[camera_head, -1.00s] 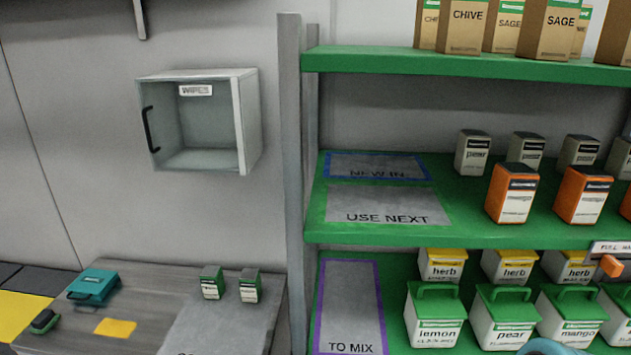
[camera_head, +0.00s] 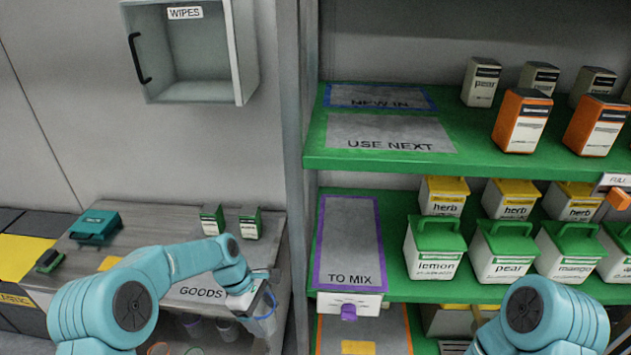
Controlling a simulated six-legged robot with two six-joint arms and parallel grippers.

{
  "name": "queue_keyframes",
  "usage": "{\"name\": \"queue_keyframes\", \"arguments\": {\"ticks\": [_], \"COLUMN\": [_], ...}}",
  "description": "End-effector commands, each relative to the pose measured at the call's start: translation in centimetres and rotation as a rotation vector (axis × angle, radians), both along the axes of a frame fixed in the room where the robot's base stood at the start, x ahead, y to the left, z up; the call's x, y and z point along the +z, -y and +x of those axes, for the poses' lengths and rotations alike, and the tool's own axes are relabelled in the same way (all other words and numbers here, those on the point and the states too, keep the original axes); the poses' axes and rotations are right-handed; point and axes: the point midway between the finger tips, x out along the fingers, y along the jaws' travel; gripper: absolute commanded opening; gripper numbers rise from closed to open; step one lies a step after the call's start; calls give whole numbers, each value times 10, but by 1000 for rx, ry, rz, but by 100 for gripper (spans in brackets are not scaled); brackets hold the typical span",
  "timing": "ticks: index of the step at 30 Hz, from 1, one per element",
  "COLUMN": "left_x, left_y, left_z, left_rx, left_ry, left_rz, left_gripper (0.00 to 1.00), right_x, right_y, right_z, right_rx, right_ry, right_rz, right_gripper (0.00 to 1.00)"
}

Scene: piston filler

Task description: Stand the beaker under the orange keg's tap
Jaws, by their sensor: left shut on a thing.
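My left gripper (camera_head: 262,300) is low in the view, at the front right of the grey bench. It is shut on a small clear, blue-edged thing (camera_head: 268,312), which looks like the beaker; the gripper hides much of it. My right arm shows at the bottom right, but its gripper is out of view. I see no orange keg or its tap for certain. A white box with a purple knob (camera_head: 348,312) sits just under the TO MIX mat, right of my left gripper.
The bench (camera_head: 150,235) bears a teal case (camera_head: 95,227) and two small green-topped boxes. Several clear cups (camera_head: 226,329) stand below it. Green shelves (camera_head: 400,155) with tubs and cartons fill the right. An open wipes box (camera_head: 190,60) hangs on the wall.

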Motion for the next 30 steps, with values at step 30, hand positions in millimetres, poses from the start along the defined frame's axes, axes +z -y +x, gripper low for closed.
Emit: {"name": "queue_keyframes", "arguments": {"ticks": [30], "left_x": [85], "left_y": [-72], "left_z": [-83], "left_rx": [-1287], "left_ry": [-5], "left_rz": [1], "left_gripper": [45], "right_x": [-14], "right_y": [0], "right_z": [0], "right_rx": [0], "right_ry": [0], "right_rz": [0], "right_gripper": [43]}}
